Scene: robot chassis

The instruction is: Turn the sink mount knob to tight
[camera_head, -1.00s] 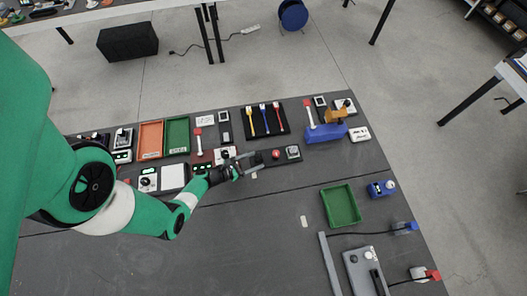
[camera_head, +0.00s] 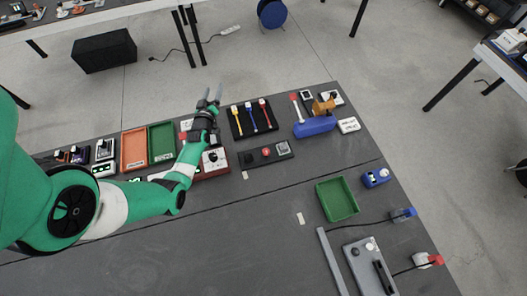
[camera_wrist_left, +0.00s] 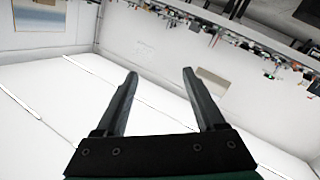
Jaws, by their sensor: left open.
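I cannot tell for sure which knob is the sink mount knob. A white module with a dark round knob (camera_head: 213,157) sits on a red base just below my left wrist. A black panel (camera_head: 264,153) to its right carries a dark knob, a red button and a grey block. My left gripper (camera_head: 211,93) is open and empty, with its fingers pointing up and away past the row of modules, apart from every knob. Knob settings are too small to read. My right gripper is not in view.
Orange (camera_head: 134,148) and green (camera_head: 161,141) trays stand left of my wrist. A black rack with coloured tools (camera_head: 252,118) and a blue block with an orange part (camera_head: 315,126) stand to the right. The front middle of the table (camera_head: 230,240) is clear.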

